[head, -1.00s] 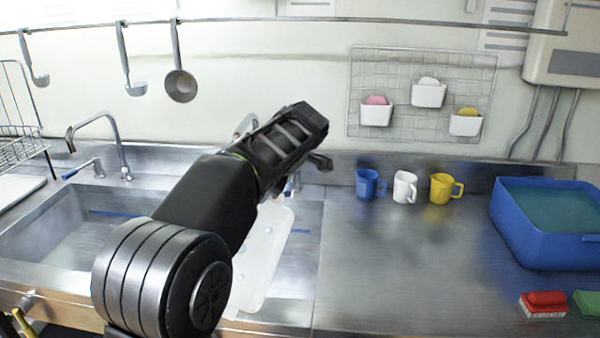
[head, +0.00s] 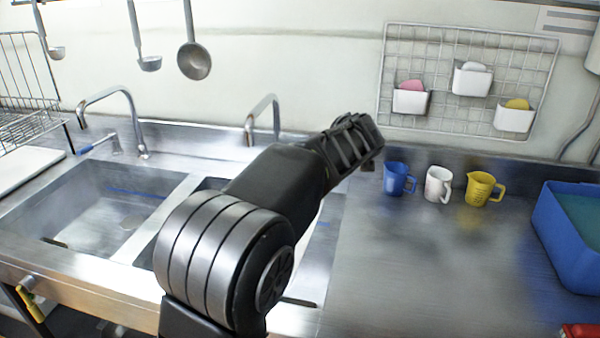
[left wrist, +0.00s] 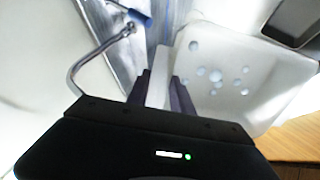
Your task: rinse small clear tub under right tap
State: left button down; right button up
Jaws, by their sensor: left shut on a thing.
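My left arm (head: 275,190) crosses the right basin in the head view, and its fingers are not clearly seen there. In the left wrist view my left gripper (left wrist: 160,90) is shut on the pale wall of the clear tub (left wrist: 275,85). The tub is whitish, with several pale round spots inside. In the head view it is hidden or cannot be made out. The right tap (head: 264,106) stands behind the arm; no water can be made out. A tap spout (left wrist: 92,62) shows left of the gripper in the wrist view. My right gripper is not in view.
The left tap (head: 125,110) stands over the left basin (head: 100,205). Blue (head: 396,180), white (head: 438,184) and yellow (head: 482,188) mugs stand right of the arm. A blue bin (head: 565,240) is at far right. The counter between is clear.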

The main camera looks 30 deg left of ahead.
pick_arm(q)
jog(key=shift+w+a, duration=0.1)
jog(key=shift+a, duration=0.1)
jog(key=shift+w+a+p, duration=0.3)
jog(key=shift+a+p, duration=0.35)
jog(key=shift+a, duration=0.1)
jog(key=w+a+f+p, duration=0.2)
jog(key=w+a+p, duration=0.2)
jog(key=a, duration=0.7)
jog(key=shift+w+f, duration=0.4)
jog(key=shift+w, duration=0.1)
